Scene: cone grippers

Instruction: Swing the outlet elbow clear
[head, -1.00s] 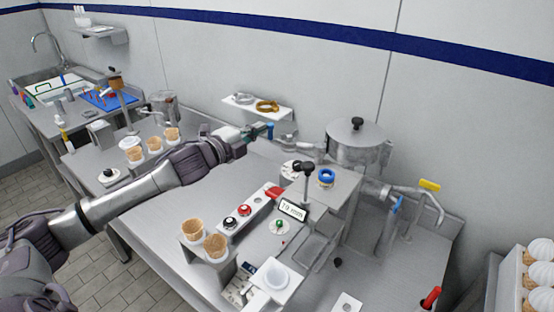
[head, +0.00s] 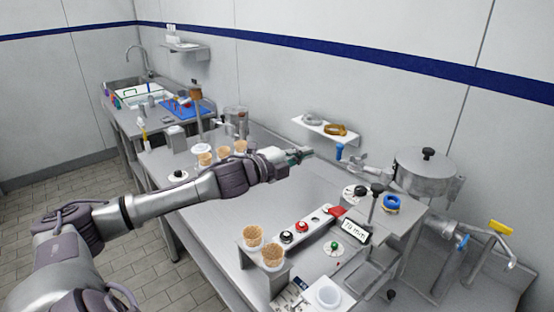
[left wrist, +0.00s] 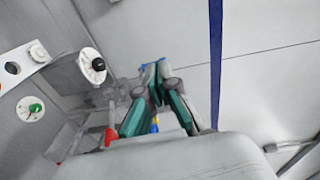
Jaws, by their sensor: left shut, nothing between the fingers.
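A metal pot with a lid (head: 424,170) stands at the right in the head view. A short metal fitting (head: 372,172) with a blue handle (head: 340,151) sticks out on its left. A bent metal pipe (head: 484,240) with blue and yellow handles comes out on its lower right. I cannot tell for certain which of these is the outlet elbow. My left gripper (head: 306,154) is shut and empty, just left of the blue handle, with a small gap in the picture. In the left wrist view its green-sided fingers (left wrist: 156,72) meet in front of blurred metal parts.
A wall shelf with rings (head: 318,128) hangs behind the gripper. A control strip with knobs (head: 310,232), a small display (head: 356,232) and cones in a holder (head: 262,250) stand in front. The steel table (head: 225,225) is bare below my left arm.

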